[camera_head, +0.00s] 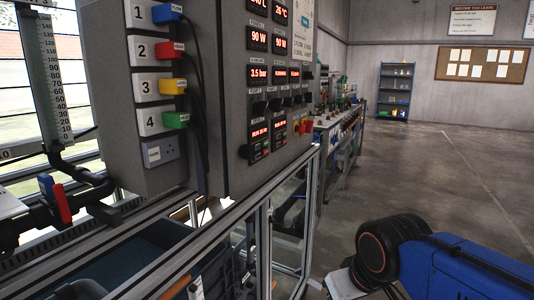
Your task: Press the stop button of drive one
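A grey control panel (231,85) stands at the left centre, seen at a steep angle. Low on its face are two small lit drive displays, a left one (258,131) and a right one (279,131). Small green and red buttons (259,151) sit below the left display. Their labels are too small to read, so I cannot tell which drive is which. A red knob on yellow (307,126) is at the panel's lower right edge. My blue arm with a black and orange joint shows at the lower right. My gripper's fingertips are not in view.
A grey post (143,100) with numbered sockets and coloured plugs stands left of the panel. A metal frame (222,232) with bins runs below. A bench (340,122) with equipment extends behind. A blue shelf (396,90) stands far back. The floor (430,175) at right is clear.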

